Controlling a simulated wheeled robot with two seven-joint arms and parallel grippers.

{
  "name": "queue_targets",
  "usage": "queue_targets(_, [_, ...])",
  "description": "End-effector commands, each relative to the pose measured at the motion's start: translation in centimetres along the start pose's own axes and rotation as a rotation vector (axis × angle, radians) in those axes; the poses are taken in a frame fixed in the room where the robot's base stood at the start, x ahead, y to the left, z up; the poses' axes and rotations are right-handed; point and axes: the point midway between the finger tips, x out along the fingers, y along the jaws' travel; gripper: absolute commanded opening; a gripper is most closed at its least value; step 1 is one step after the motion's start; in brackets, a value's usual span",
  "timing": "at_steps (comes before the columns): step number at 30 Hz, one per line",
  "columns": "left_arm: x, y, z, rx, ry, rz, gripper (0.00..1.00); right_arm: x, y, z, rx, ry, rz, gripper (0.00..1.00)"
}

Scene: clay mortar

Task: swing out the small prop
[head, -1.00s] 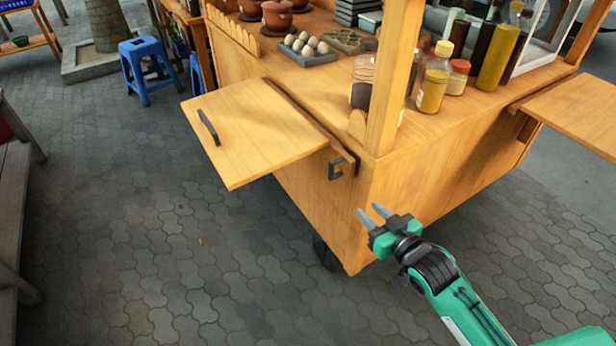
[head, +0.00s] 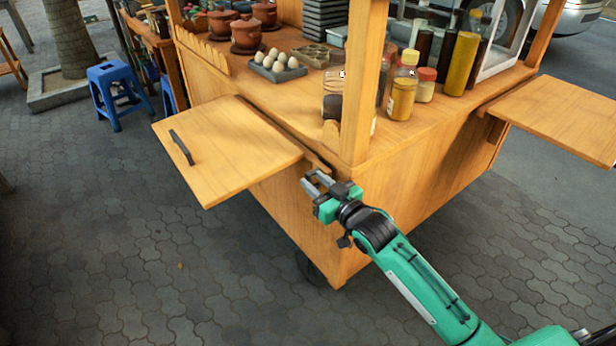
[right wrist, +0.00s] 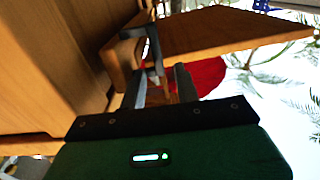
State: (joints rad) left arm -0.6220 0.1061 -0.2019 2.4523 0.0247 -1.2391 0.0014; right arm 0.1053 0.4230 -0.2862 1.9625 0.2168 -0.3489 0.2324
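The small wooden prop (head: 317,163) sits at the cart's near corner, by the inner end of the left fold-out shelf (head: 225,145); my gripper partly covers it. In the right wrist view the prop (right wrist: 123,62) is seen close up, with a dark handle (right wrist: 153,48) on it. My right gripper (head: 311,184) is at this handle, its fingers apart. The handle's bar reaches down between the fingertips (right wrist: 160,80) in the right wrist view; I cannot tell whether they touch it. My left gripper is not in view.
The wooden cart (head: 400,190) carries bottles, an egg tray (head: 278,70) and clay pots. A second shelf (head: 560,115) sticks out at the right. A blue stool (head: 115,90) stands at the back left. The paved floor at the front left is clear.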

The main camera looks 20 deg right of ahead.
Motion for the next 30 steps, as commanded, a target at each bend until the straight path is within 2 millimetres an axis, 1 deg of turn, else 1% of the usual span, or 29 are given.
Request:
queue_targets(1, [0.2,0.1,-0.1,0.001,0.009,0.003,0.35,0.8,0.0,0.0,0.000,0.001,0.000,0.32])
queue_targets(3, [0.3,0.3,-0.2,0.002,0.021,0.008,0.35,1.6,0.0,0.0,0.000,0.001,0.000,0.32])
queue_targets(7, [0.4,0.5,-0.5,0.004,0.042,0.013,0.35,2.8,0.0,0.0,0.000,0.001,0.000,0.32])
queue_targets(12, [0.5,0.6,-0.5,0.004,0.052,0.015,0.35,3.3,0.0,0.0,0.000,0.000,0.000,0.32])
queue_targets(19, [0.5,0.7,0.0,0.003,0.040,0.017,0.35,3.4,0.0,0.0,0.000,0.000,0.000,0.32])
queue_targets(20, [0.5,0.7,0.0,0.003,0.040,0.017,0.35,3.4,0.0,0.0,0.000,0.000,0.000,0.28])
queue_targets(24, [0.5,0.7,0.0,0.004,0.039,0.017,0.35,3.3,0.0,0.0,0.000,0.000,0.000,0.00])
queue_targets(30, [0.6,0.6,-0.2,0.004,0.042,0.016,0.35,3.3,0.0,0.0,-0.001,0.000,0.000,0.00])
